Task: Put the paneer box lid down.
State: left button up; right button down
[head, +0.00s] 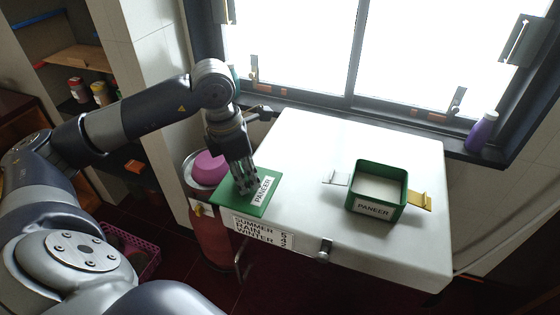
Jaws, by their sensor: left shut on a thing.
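The paneer box lid (260,202) is a flat green square with a white PANEER label. It is at the left end of the white table top, close to or on the surface; I cannot tell if it touches. My left gripper (244,187) comes down from above and is shut on the lid, its fingers hiding the lid's middle. The paneer box (377,190) is green, open at the top, with white contents and a PANEER label, and stands on the right part of the table. My right gripper is not in view.
A small clear piece (336,179) and a yellow piece (420,201) flank the box. A purple bottle (482,132) stands on the window sill. A pink object (209,167) is left of the table.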

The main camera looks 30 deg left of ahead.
pick_arm(q)
jog(key=w+p, duration=0.1)
jog(key=w, duration=0.2)
jog(key=w+d+p, duration=0.1)
jog(key=w, duration=0.3)
jog(key=w+d+f+p, duration=0.1)
jog(key=w, duration=0.2)
jog(key=shift+w+d+p, duration=0.1)
jog(key=shift+w+p, duration=0.2)
jog(key=shift+p, duration=0.1)
notch_tip(320, 180, down, 2)
jog(key=shift+f+p, duration=0.15)
jog(key=shift+p, duration=0.65)
jog(key=shift+f, duration=0.75)
jog(key=o, duration=1)
jog(key=shift+o, duration=0.2)
jog(key=shift+r, duration=0.1)
